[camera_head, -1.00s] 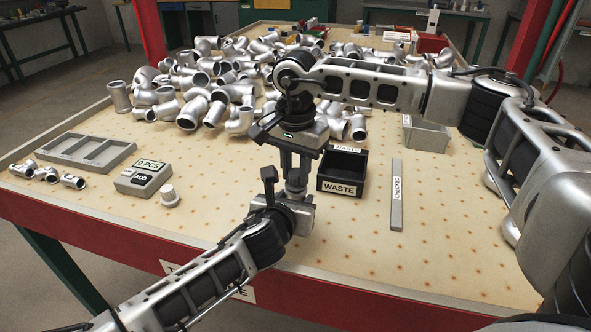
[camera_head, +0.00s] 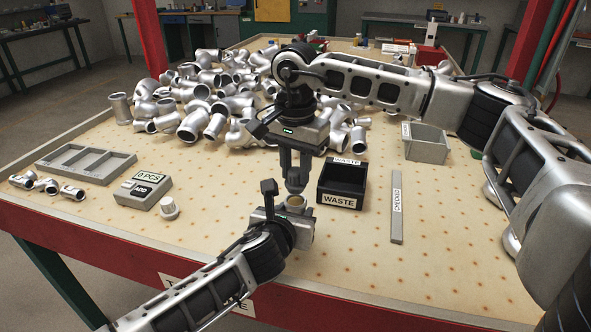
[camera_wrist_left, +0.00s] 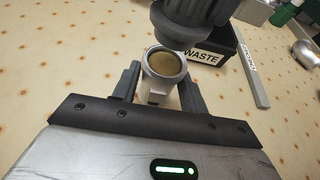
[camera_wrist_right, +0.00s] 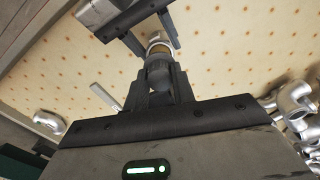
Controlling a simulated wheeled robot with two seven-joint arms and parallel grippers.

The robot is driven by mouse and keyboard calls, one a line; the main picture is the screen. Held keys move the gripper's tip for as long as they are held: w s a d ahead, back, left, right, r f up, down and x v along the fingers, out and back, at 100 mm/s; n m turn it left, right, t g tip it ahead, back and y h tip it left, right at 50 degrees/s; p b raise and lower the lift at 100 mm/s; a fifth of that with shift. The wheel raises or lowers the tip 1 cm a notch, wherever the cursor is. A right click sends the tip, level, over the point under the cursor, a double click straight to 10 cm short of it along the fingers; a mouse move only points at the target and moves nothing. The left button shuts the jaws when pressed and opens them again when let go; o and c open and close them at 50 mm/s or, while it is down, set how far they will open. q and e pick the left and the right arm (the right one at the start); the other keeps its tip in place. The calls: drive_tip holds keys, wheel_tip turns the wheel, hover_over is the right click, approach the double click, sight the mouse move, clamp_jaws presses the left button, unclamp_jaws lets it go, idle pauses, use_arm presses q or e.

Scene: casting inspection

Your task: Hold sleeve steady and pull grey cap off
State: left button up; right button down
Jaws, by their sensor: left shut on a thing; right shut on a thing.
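The metal sleeve (camera_head: 297,203) stands upright with its open round mouth facing up, and it also shows in the left wrist view (camera_wrist_left: 163,66). My left gripper (camera_head: 291,217) is shut on the sleeve, a finger on either side. My right gripper (camera_head: 297,172) points down from above and is shut on the grey cap (camera_head: 297,187). The cap is just above the sleeve's mouth and apart from it. In the right wrist view the cap (camera_wrist_right: 158,76) is between the fingertips and partly hidden by them.
The black waste bin (camera_head: 341,187) stands close to the right of both grippers. A grey strip labelled checked (camera_head: 396,220) lies further right, near a grey bin (camera_head: 427,146). A counter box (camera_head: 145,188), a small pale part (camera_head: 168,208) and an empty tray (camera_head: 84,165) are left. Many pipe fittings lie behind.

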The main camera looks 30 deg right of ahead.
use_arm(q)
drive_tip(key=shift+s+a+f, duration=0.1)
drive_tip(key=shift+f, duration=0.2)
drive_tip(key=shift+f, duration=0.1)
use_arm(e)
drive_tip(key=shift+r, duration=1.95)
use_arm(q)
drive_tip(key=o, duration=1.4)
drive_tip(key=shift+c, duration=0.2)
drive_tip(key=shift+r, duration=0.2)
drive_tip(key=shift+r, duration=0.1)
drive_tip(key=v, duration=1.1)
drive_tip(key=shift+s+a+r, duration=0.15)
drive_tip(key=shift+s+a, duration=0.1)
drive_tip(key=shift+a, duration=0.05)
